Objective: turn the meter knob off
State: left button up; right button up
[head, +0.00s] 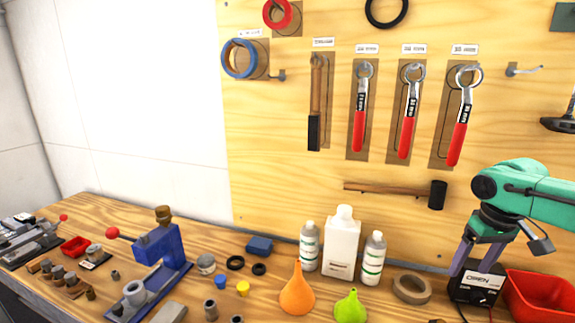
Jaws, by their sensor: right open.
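A small black meter (478,285) with a white lettered face stands on the bench at the right, in front of the pegboard wall. Its knob cannot be made out; it may be hidden or too small. My right gripper (482,267), on a green arm from the right, points down over the meter. Its grey-purple fingers are spread apart, near the meter's top; whether they touch it I cannot tell. My left gripper is not in view.
A red bin (543,297) stands close at the meter's right. A hammer (398,191) and wrenches (408,112) hang above on the plywood board.

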aim_at(477, 297)
jog(key=k+j, duration=0.8)
jog(key=j, duration=0.1)
